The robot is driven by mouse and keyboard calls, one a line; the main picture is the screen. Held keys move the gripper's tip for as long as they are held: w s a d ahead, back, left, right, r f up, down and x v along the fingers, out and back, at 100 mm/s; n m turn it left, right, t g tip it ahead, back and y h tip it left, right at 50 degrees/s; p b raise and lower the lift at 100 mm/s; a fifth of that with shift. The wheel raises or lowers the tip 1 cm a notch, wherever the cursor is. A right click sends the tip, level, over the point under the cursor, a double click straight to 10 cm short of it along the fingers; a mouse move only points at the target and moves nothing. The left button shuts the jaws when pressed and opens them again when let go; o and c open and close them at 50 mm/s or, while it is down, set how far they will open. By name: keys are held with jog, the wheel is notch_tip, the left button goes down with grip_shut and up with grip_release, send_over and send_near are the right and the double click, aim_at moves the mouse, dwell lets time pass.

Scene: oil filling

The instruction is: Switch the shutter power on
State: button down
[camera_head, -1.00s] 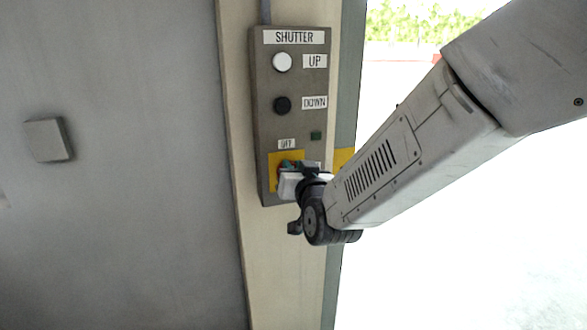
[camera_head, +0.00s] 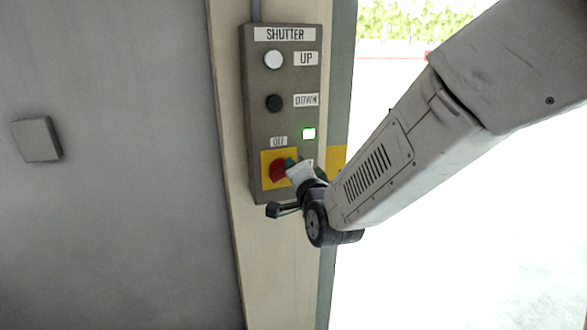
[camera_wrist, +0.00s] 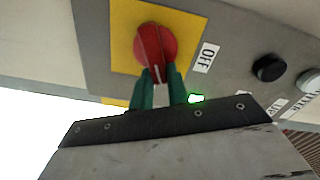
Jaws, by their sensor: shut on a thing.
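The shutter control box (camera_head: 262,125) is a grey panel on a beige post. Its red rotary knob (camera_head: 278,170) sits on a yellow plate (camera_head: 267,183) near the bottom. In the wrist view the red knob (camera_wrist: 155,45) has its white mark pointing down toward my gripper, away from the OFF label (camera_wrist: 205,57). A small indicator lamp (camera_head: 308,134) glows green. My gripper (camera_head: 291,165) reaches in from the right. In the wrist view its two green fingers (camera_wrist: 160,78) are shut on the near end of the knob.
Above the knob are a white UP button (camera_head: 273,60) and a black DOWN button (camera_head: 273,102). A grey wall with a square plate (camera_head: 37,139) is at left. A bright opening lies at right, behind my arm.

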jog(key=m, duration=0.2)
jog(key=f+m, duration=0.1)
jog(key=m, duration=0.1)
jog(key=shift+m, duration=0.4)
dwell(0.4)
jog(key=c, duration=1.4)
grip_release()
jog(key=shift+o, duration=0.2)
jog(key=shift+w, duration=0.1)
jog(key=shift+d, duration=0.15)
